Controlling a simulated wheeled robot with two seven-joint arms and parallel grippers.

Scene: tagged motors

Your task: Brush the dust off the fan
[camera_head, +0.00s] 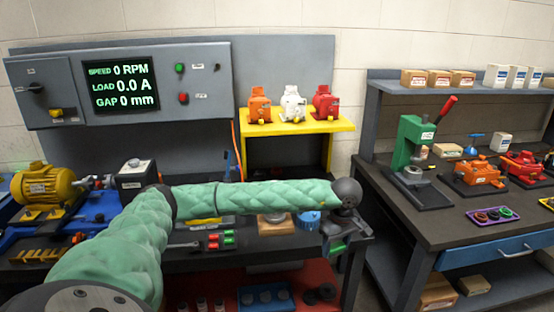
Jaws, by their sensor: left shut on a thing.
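My left arm, in a green sleeve, reaches across the left bench to the right. Its gripper (347,238) is by the front right part of that bench, pointing down. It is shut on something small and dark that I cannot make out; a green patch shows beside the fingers. I cannot pick out a brush for certain. A yellow motor (42,189) stands on a blue base at the far left, well away from the gripper. No fan or dust can be told apart at this size. My right gripper is not in view.
A blue round thing (308,220) and a wooden block (276,223) lie left of the gripper. Small red and green blocks (221,239) lie under my arm. The right bench (388,176) carries a green press (413,147). A gap separates the benches.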

